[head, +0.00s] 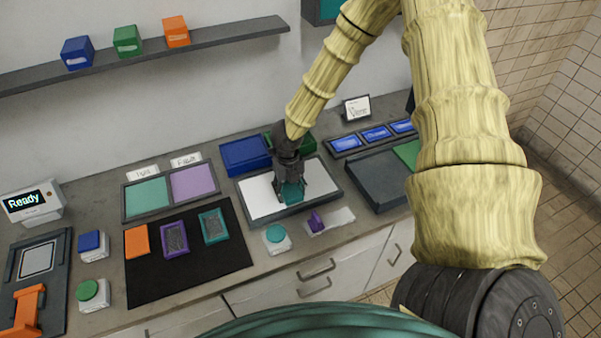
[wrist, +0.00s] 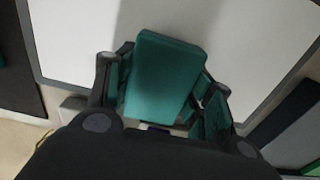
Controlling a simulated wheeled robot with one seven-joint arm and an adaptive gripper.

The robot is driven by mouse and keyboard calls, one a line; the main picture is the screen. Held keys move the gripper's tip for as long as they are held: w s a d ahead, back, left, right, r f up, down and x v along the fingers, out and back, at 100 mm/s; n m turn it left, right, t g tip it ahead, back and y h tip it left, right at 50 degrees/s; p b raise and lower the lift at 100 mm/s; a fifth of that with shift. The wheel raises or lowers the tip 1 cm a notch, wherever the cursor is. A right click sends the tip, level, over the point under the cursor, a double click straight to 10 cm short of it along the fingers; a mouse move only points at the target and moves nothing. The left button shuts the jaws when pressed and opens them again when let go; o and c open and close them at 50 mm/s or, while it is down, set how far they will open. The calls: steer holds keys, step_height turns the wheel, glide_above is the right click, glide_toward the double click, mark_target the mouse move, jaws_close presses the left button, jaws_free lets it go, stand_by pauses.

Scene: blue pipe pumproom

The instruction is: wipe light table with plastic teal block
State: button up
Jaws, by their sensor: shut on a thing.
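The light table (head: 259,207) is a white panel in a dark frame on the counter, and its white surface (wrist: 253,30) fills much of the wrist view. My gripper (head: 289,187) is over the right part of the panel. It is shut on the plastic teal block (head: 292,193), with a finger on each side of it. In the wrist view the teal block (wrist: 163,72) sits between the fingers, in front of the white surface. I cannot tell whether the block touches the panel.
Left of the panel are a teal and purple pad tray (head: 124,205) and a black mat (head: 190,278) with orange, purple and teal pieces. A blue bin (head: 244,155) stands behind. A teal-topped block (head: 276,238) and a purple stamp-like item (head: 316,221) sit in front. A dark tray (head: 378,184) lies right.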

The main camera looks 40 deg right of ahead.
steer(key=shift+s+a, duration=0.15)
steer(key=shift+s, duration=0.15)
steer(key=r+p, duration=0.2)
steer(key=r, duration=0.1)
steer(key=r+p, duration=0.2)
steer(key=r, duration=0.1)
steer(key=shift+s+r, duration=0.2)
steer(key=shift+r, duration=0.15)
steer(key=shift+r+p, duration=0.45)
steer(key=shift+r, duration=0.55)
steer(key=shift+f, duration=0.1)
